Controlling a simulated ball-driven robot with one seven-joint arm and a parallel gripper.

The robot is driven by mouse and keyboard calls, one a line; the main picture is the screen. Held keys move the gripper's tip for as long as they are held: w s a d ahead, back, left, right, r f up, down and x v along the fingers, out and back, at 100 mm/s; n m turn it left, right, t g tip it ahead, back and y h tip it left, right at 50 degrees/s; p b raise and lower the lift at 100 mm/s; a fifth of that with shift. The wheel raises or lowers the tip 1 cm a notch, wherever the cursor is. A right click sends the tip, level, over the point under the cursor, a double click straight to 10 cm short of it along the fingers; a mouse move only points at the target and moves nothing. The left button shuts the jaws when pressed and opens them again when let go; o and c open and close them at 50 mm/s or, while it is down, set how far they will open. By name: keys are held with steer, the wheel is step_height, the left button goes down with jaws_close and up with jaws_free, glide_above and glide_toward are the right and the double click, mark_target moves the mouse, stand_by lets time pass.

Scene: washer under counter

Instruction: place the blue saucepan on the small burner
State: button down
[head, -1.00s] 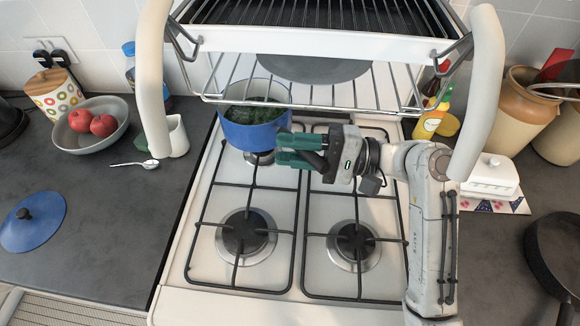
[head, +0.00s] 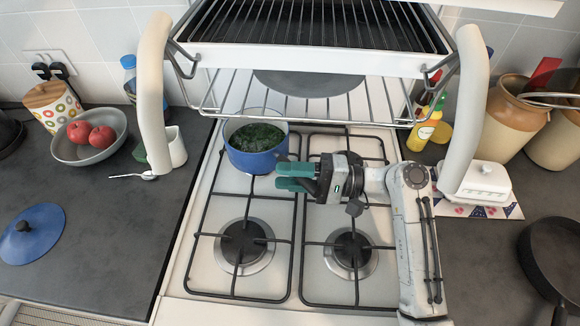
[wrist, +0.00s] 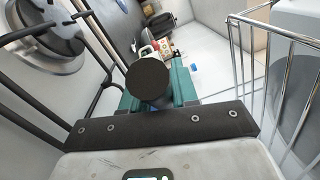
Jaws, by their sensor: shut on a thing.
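The blue saucepan (head: 258,160), with green contents, is upright over the back left burner of the hob and covers most of it. I cannot tell whether its base touches the grate. My gripper (head: 287,177), with green fingers, is to the right of the pan and shut on its dark handle. In the wrist view the round dark handle end (wrist: 150,80) sits between the green fingers (wrist: 183,85). The front left burner (head: 243,242) and front right burner (head: 350,249) are bare. My gripper and arm hide much of the back right burner.
A wire rack (head: 215,95) and a grill tray (head: 320,45) overhang the back of the hob. A blue lid (head: 40,240) and a fruit bowl (head: 75,152) are on the left counter. A butter dish (head: 487,180) and a dark pan (head: 555,255) are on the right.

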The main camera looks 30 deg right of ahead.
steer(key=c, duration=1.3)
jaws_free()
steer(key=o, duration=0.4)
steer(key=shift+o, duration=0.2)
steer(key=shift+d, duration=0.1)
steer(key=p+v, duration=0.1)
steer(key=v, duration=1.1)
steer(key=shift+p, duration=0.4)
steer(key=shift+f, duration=0.1)
